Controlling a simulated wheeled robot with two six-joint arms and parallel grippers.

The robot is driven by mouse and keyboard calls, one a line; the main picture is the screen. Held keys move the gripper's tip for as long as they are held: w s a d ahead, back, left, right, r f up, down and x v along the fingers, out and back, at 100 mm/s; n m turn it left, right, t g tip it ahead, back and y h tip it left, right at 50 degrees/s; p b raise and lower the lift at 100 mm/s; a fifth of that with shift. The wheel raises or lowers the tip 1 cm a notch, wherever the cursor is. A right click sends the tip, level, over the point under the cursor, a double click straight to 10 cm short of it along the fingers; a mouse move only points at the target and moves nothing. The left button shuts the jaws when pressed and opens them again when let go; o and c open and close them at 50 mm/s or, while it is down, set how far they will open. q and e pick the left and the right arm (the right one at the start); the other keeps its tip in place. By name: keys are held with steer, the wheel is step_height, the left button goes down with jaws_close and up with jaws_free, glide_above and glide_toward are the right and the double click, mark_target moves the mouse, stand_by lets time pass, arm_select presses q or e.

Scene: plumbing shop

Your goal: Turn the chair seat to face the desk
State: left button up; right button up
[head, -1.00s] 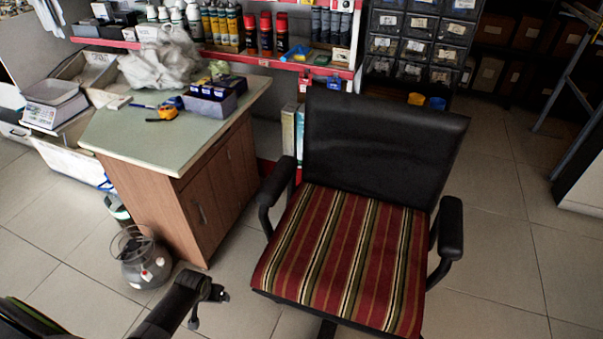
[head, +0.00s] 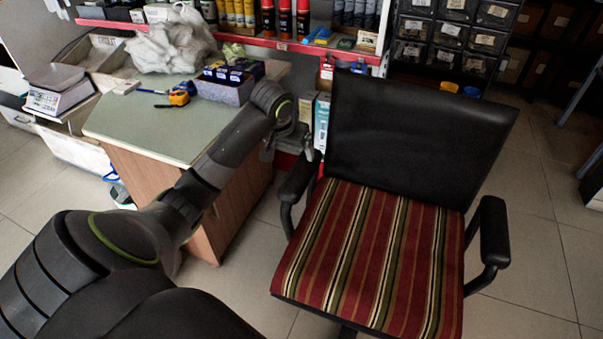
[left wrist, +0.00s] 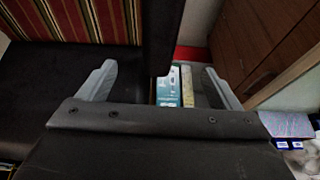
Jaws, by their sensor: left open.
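The office chair has a red, green and cream striped seat (head: 370,255), a black backrest (head: 415,140) and two black armrests. Its seat front points toward the bottom of the head view, and the desk (head: 150,130) stands to its left. My left gripper (head: 312,150) is at the rear of the chair's left-hand armrest (head: 297,182), beside the backrest. In the left wrist view, the open left gripper (left wrist: 160,82) has the dark armrest (left wrist: 161,35) between its two spread fingers, with gaps on both sides. The striped seat (left wrist: 105,18) shows there at upper left. My right gripper is not in view.
The desk holds a purple box (head: 225,90), a tape measure (head: 179,97) and a white plastic bag (head: 170,45). Shelves with bottles and parts drawers (head: 445,35) stand behind the chair. Tiled floor (head: 540,220) is open to the chair's right.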

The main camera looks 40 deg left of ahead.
mark_target(299, 172)
arm_select(q)
steer(key=b+x, duration=0.2)
steer(key=x, duration=1.1)
steer(key=shift+f+b, duration=0.35)
steer(key=shift+f, duration=0.05)
steer(key=shift+w+f, duration=0.35)
steer(key=shift+f, duration=0.2)
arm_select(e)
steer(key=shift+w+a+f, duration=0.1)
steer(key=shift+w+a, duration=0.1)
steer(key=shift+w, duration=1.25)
arm_select(q)
steer(key=c, duration=1.4)
